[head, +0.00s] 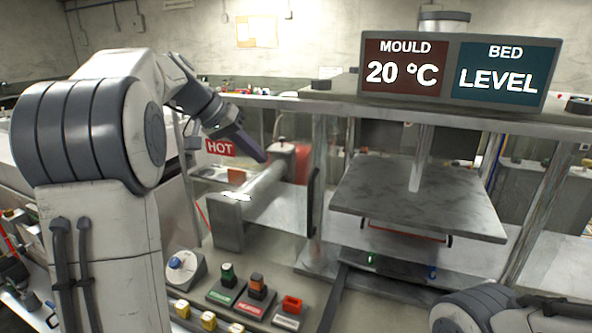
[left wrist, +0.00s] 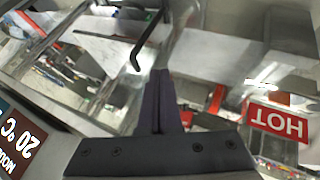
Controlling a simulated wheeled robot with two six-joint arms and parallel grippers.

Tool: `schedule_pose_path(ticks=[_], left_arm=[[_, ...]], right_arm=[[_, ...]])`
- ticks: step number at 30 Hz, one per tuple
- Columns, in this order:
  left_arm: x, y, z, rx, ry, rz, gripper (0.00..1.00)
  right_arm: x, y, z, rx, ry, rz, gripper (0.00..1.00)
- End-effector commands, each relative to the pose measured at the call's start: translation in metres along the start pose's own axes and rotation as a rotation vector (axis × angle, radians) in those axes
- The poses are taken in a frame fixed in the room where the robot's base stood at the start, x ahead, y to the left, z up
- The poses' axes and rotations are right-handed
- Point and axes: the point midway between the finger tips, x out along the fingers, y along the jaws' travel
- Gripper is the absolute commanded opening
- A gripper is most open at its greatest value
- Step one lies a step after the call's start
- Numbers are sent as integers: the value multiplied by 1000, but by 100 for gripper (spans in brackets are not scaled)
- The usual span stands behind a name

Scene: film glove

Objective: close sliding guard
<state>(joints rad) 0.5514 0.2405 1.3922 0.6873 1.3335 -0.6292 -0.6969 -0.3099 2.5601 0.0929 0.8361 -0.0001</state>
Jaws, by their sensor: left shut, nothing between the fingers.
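The sliding guard seems to be a clear panel (head: 285,215) in front of the left part of the machine. Its edges are hard to make out. A black upright handle (head: 313,188) stands near its right side; a black bar handle also shows in the left wrist view (left wrist: 146,40). My left gripper (head: 262,156) is shut and empty, left of and above the handle, apart from it. In the left wrist view its fingers (left wrist: 160,80) point toward the machine, with the handle ahead and slightly left. My right gripper is out of view.
The press plate (head: 415,200) at right shows openly between metal posts. A HOT sign (head: 220,148) is beside my left gripper. A display (head: 450,75) reads MOULD 20 °C, BED LEVEL. Control buttons (head: 227,280) line the front. My right arm (head: 485,310) is at bottom right.

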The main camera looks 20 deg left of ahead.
Motion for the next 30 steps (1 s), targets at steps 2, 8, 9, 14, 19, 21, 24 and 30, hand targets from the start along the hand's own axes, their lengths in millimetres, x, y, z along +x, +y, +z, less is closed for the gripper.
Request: schedule_pose_path(ticks=[2, 8, 9, 14, 19, 21, 24, 30], left_arm=[[15, 2, 1, 0, -7, 3, 0], [58, 2, 1, -2, -8, 3, 0], [67, 2, 1, -2, -8, 3, 0], [87, 15, -2, 3, -4, 2, 0], [95, 33, -3, 1, -3, 0, 0], [97, 36, -3, 0, -3, 0, 0], [99, 38, -3, 0, -2, -1, 0], [100, 38, -3, -1, -2, -2, 0]], right_arm=[[-3, 0, 0, 0, 0, 0, 0], [-12, -1, -1, 1, 0, 0, 0], [-14, -1, -1, 1, 0, 0, 0], [-26, -2, -1, 1, 0, 0, 0], [-35, -2, -2, 2, 0, 0, 0], [-36, -3, -2, 2, 0, 0, 0], [-37, -3, -2, 2, 0, 0, 0], [-36, -3, -2, 2, 0, 0, 0]])
